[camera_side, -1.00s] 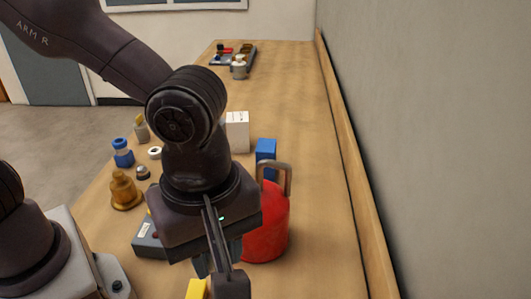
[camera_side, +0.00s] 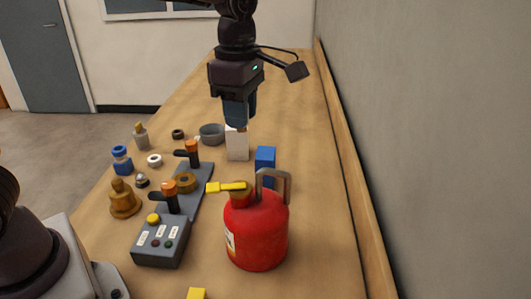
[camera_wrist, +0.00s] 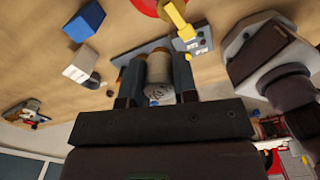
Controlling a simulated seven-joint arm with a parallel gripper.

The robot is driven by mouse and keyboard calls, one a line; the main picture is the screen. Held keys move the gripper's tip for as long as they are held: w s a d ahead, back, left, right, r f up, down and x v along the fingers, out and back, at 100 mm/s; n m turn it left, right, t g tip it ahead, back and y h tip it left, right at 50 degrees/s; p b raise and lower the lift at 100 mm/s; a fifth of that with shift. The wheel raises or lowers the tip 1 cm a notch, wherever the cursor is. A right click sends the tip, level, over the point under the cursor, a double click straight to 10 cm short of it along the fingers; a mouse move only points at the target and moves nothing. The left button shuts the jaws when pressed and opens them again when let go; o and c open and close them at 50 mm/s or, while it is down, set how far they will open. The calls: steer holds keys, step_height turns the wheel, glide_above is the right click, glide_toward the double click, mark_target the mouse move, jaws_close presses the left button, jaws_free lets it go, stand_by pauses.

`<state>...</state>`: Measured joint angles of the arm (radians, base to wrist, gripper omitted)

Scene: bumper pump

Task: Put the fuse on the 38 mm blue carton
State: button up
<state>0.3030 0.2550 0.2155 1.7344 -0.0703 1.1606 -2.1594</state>
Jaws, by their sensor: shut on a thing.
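The blue carton (camera_side: 265,162) stands behind the red canister in the side view. It shows at the upper left of the wrist view (camera_wrist: 86,20). My gripper (camera_side: 238,122) points down over the white carton, farther back and left of the blue carton. In the wrist view my gripper (camera_wrist: 157,70) is shut on a short pale cylinder with a tan-grey end, which I take for the fuse (camera_wrist: 158,66). My fingers hide the fuse in the side view. It is clear of the blue carton.
A white carton (camera_side: 237,148) stands below my gripper. A red canister (camera_side: 257,235) with a handle and yellow nozzle stands in front. A grey control box (camera_side: 161,245), a bell-shaped brass piece (camera_side: 124,198) and a grey bowl (camera_side: 212,133) are leftward. The right-hand strip is clear.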

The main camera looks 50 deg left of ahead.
steer(key=w+a+n, duration=0.3)
steer(key=a, duration=0.8)
glide_above(266, 153)
steer(key=s, duration=0.1)
step_height(266, 153, down, 14)
steer(key=shift+a, duration=0.1)
steer(key=shift+w+f, duration=0.5)
steer(key=shift+f, duration=1.6)
steer(key=shift+f, duration=0.15)
steer(key=o, duration=0.9)
